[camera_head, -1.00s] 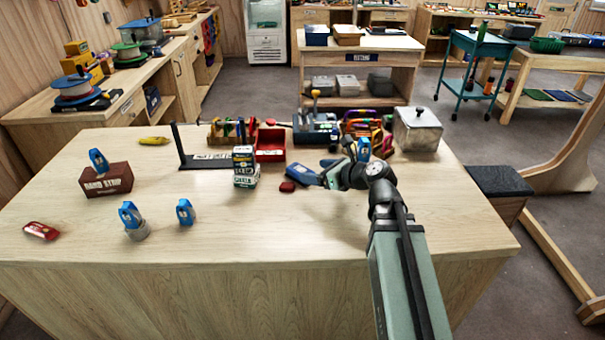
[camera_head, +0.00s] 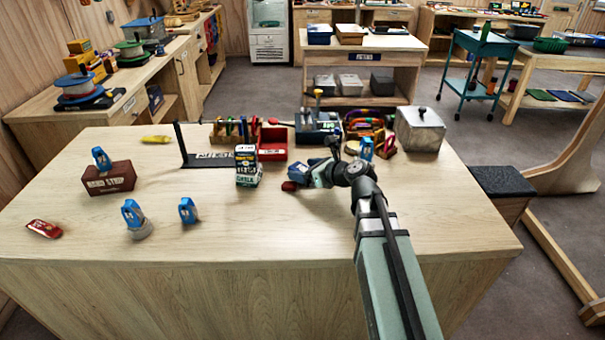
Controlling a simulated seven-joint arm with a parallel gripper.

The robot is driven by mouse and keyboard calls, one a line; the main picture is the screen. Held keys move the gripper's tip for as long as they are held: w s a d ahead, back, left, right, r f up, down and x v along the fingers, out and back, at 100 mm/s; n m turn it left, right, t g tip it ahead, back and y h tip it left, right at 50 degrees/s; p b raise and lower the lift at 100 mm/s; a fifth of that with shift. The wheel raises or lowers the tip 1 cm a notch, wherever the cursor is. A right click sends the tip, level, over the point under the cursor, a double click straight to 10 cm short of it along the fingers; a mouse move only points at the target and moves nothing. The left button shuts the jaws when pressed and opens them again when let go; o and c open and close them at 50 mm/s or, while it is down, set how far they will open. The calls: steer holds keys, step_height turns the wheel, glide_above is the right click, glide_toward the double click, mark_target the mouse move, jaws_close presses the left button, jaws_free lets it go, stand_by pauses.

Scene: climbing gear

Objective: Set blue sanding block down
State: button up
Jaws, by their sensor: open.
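A blue block (camera_head: 299,169), which looks like the sanding block, is low at or on the wooden tabletop, right of the white-and-dark chalk box. A small dark red item (camera_head: 289,186) lies just in front of it. My gripper (camera_head: 311,173) is open and low over the table at the block's right side. Its fingers and wrist hide part of the block. I cannot tell whether the fingers touch the block or whether it rests fully on the table.
The chalk box (camera_head: 248,166) stands close on the left. Behind are a red tray (camera_head: 272,142), a grey-blue tool caddy (camera_head: 317,128) and a lidded metal box (camera_head: 419,131). Blue devices stand at the left, one on a red-brown block (camera_head: 108,180). The front middle of the tabletop is clear.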

mark_target(302, 169)
steer(key=shift+x, duration=0.75)
steer(key=c, duration=1.1)
steer(key=shift+o, duration=0.2)
steer(key=shift+r, duration=5)
